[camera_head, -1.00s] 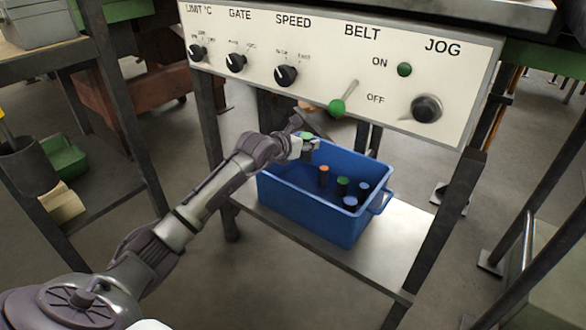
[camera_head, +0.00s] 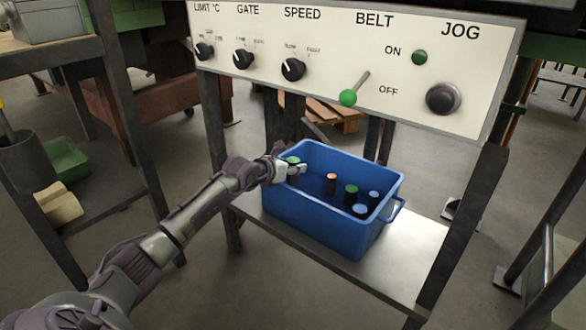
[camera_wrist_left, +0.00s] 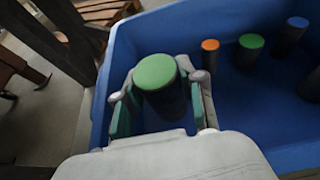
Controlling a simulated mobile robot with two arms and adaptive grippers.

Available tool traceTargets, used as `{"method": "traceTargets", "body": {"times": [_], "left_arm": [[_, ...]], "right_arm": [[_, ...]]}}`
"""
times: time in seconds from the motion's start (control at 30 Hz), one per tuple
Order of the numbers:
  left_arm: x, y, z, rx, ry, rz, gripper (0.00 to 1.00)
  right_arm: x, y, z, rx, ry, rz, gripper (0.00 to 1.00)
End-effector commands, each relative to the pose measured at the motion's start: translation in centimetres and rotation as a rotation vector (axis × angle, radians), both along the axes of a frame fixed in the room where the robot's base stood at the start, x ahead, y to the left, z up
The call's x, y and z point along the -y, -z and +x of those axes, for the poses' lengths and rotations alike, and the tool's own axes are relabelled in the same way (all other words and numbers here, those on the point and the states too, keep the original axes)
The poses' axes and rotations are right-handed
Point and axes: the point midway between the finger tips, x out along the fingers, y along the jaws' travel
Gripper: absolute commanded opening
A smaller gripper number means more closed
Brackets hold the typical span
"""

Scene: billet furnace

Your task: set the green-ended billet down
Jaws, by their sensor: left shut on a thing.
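The green-ended billet (camera_wrist_left: 156,76) stands upright between the fingers of my left gripper (camera_wrist_left: 160,105), which is shut on it. In the head view, its green end (camera_head: 292,160) shows at the left end of the blue bin (camera_head: 318,226), with my left gripper (camera_head: 290,168) around it. The billet is inside the bin's left wall in the wrist view. Its lower end is hidden, so I cannot tell whether it touches the bin floor. My right gripper is not in view.
In the bin stand an orange-ended billet (camera_head: 331,184), another green-ended billet (camera_head: 351,195) and blue-ended billets (camera_head: 373,201). The bin sits on a metal shelf (camera_head: 410,262) under the control panel (camera_head: 330,62). Bare bin floor lies between the held billet and the others.

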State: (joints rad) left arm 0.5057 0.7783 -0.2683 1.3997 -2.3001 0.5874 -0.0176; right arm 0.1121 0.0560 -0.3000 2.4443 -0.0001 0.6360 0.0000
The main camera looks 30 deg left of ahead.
Motion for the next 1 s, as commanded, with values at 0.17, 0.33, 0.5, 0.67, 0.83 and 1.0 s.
{"method": "traceTargets", "body": {"times": [0.17,0.33,0.5,0.67,0.83,1.0], "left_arm": [[0.0,-0.3,0.1,0.009,0.0,-0.001,0.0],[0.0,0.2,0.1,0.008,-0.001,0.0,0.0],[0.0,0.6,0.1,0.008,-0.001,0.0,0.0],[0.0,0.7,0.1,0.009,-0.001,0.001,0.0],[0.0,1.1,0.0,0.0,0.0,0.0,0.65],[0.0,1.1,0.0,0.0,0.0,0.0,0.65]], "right_arm": [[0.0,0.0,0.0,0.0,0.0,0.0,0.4],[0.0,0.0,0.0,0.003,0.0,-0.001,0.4],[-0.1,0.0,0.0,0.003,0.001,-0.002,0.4],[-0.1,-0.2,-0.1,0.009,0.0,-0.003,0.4],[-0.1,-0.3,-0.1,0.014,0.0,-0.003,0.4],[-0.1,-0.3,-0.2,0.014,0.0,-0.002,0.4]]}}
